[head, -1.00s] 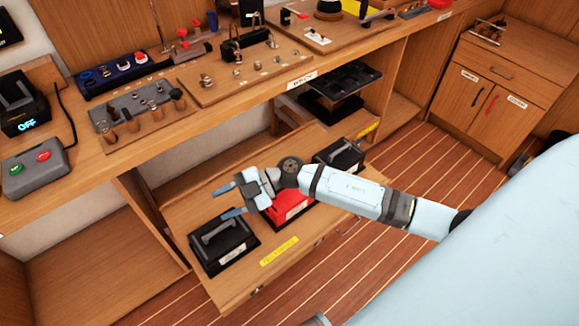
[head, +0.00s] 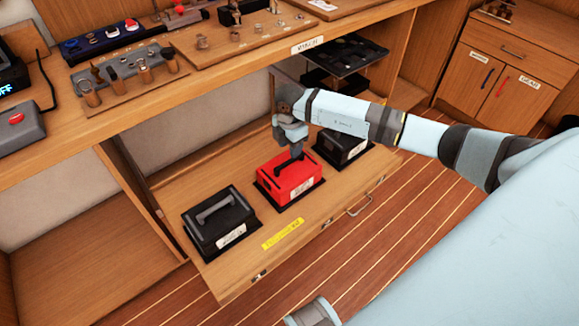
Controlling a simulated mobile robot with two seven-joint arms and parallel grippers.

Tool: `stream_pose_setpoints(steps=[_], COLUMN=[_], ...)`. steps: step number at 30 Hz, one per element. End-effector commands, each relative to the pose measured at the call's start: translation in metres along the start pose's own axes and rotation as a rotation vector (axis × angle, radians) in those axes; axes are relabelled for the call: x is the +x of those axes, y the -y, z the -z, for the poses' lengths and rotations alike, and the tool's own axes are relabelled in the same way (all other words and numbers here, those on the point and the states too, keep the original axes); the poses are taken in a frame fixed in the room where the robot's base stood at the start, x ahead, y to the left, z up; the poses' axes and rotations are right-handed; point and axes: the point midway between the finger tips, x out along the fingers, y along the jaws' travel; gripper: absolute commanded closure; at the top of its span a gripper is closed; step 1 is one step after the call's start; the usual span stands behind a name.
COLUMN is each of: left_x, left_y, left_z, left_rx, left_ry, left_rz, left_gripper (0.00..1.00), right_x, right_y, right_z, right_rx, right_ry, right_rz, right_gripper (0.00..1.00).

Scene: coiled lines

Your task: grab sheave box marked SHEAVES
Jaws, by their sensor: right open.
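Three handled boxes stand in a row on the pulled-out drawer (head: 210,275): a black box (head: 232,232) at left, a red box (head: 275,182) in the middle and a black box (head: 358,153) at right. Each has a white label on its front, too small to read, so I cannot tell which is marked SHEAVES. My right gripper (head: 296,153) points down over the red box, with its fingers at the box's dark handle. It is open; whether the fingers touch the handle is unclear. My arm hides part of the right box.
The workbench (head: 235,85) overhangs the drawer's back, with tool boards on top. A dark tray (head: 345,58) sits under the bench. A yellow label strip (head: 283,234) lies along the drawer's front, and a drawer handle (head: 360,206) sticks out. The plank floor is clear.

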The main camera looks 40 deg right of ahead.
Motion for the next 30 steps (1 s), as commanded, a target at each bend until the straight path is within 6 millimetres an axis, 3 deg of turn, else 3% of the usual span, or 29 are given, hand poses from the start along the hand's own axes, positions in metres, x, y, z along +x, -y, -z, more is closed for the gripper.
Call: stream_pose_setpoints(steps=[8,13,17,21,24,30], left_x=[0.001,0.004,0.005,0.003,0.004,0.004], left_y=[-0.001,-0.003,-0.007,-0.01,-0.01,-0.009], left_z=[-0.001,-0.004,0.009,0.027,0.03,0.023], left_rx=[-0.003,-0.012,-0.019,-0.012,-0.006,-0.001], left_ry=[-0.007,-0.028,-0.08,-0.125,-0.131,-0.113], left_rz=[-0.003,-0.011,-0.025,-0.035,-0.037,-0.037], left_gripper=[0.57,0.57,0.57,0.57,0.57,0.57], right_x=[0.019,0.046,0.06,0.061,0.061,0.061], right_y=[-0.001,-0.004,-0.004,-0.004,-0.004,-0.004], right_z=[0.0,-0.002,-0.002,-0.002,-0.002,-0.002], right_rx=[0.0,-0.001,-0.001,-0.002,-0.002,-0.002], right_ry=[-0.001,-0.002,-0.002,-0.002,-0.002,-0.002], right_rz=[0.001,0.0,0.0,-0.002,-0.001,-0.001], right_gripper=[0.54,0.54,0.54,0.54,0.54,1.0])
